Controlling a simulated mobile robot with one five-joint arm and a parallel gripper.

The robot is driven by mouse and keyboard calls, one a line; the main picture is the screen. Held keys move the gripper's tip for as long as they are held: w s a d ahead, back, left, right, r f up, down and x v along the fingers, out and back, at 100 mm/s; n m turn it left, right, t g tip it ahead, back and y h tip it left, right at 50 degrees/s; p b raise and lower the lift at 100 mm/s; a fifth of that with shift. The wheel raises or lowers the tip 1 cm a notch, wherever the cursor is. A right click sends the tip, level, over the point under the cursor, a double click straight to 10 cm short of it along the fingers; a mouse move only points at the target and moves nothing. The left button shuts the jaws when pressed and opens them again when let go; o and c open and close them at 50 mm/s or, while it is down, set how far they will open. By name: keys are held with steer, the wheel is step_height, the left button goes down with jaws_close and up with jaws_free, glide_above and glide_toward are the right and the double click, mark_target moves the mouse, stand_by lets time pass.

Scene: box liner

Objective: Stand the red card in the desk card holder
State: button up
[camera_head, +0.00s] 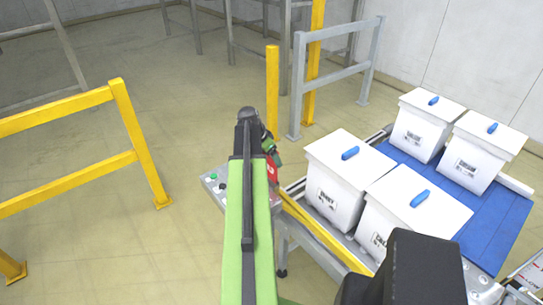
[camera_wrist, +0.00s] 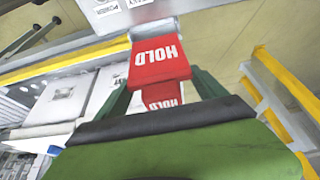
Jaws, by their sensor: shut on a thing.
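The red card (camera_head: 271,168) shows as a small patch beside the end of my arm, next to the grey control desk (camera_head: 211,182). In the wrist view the card (camera_wrist: 160,63) has white HOLD lettering, and a second red HOLD face shows just below it. My gripper (camera_wrist: 163,88) is shut on the card, with a green finger on either side. The card's upper edge overlaps the grey desk edge (camera_wrist: 180,28) in the picture; I cannot tell if they touch. I cannot make out the desk card holder in either view. My arm covers part of the desk.
Several white boxes with blue handles, such as the near one (camera_head: 342,185), stand right of the desk near a blue belt (camera_head: 497,225). A yellow rail (camera_head: 322,235) runs beside the desk. A yellow post (camera_head: 272,90) stands behind. Open floor lies left, before a yellow barrier (camera_head: 125,125).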

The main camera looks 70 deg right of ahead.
mark_target(268, 165)
steer(key=shift+f+b, duration=3.05)
steer(key=shift+f, duration=0.35)
steer(key=o, duration=1.3)
steer(key=shift+r, duration=0.15)
step_height(268, 165, up, 7)
steer(key=p, duration=0.7)
steer(key=shift+w, duration=0.1)
steer(key=shift+w, duration=0.1)
